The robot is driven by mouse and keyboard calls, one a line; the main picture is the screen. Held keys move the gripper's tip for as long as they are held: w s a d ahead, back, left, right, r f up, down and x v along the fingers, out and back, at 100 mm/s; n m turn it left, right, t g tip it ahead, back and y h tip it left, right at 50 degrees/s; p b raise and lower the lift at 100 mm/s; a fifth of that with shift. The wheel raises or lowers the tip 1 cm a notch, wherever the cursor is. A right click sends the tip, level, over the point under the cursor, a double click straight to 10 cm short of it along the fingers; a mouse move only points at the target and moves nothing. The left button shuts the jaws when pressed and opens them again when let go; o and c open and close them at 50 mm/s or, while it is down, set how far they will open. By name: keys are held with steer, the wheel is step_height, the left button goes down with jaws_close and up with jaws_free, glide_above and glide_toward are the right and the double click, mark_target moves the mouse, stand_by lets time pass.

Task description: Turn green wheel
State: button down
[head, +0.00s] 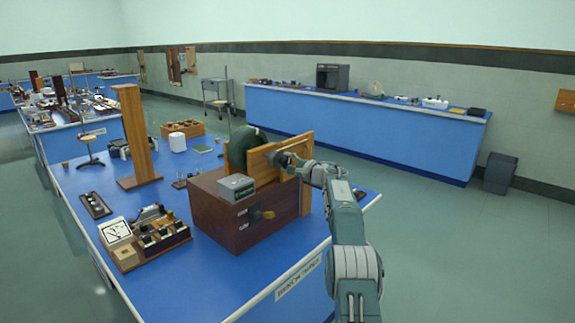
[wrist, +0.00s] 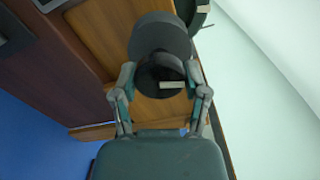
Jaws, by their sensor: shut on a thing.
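A dark green rim, apparently the wheel's, shows at the top of the wrist view (wrist: 197,14). My gripper (head: 277,158) is at the wooden panel, to the right of the wheel. In the wrist view my gripper's fingers (wrist: 160,80) are on either side of a dark round knob (wrist: 162,60) and shut on it. How the knob joins the wheel is hidden.
The brown box (head: 225,222) carries a small grey meter (head: 236,187). The wooden panel (head: 304,198) stands beside it. A wooden post (head: 134,135) and an instrument board (head: 148,240) are on the left.

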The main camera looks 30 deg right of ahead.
steer(key=shift+f+n, duration=0.3)
steer(key=shift+n, duration=0.2)
steer(key=shift+c, duration=0.5)
jaws_free()
steer(key=shift+w, duration=0.1)
steer(key=shift+r, duration=0.1)
steer(key=shift+r, duration=0.1)
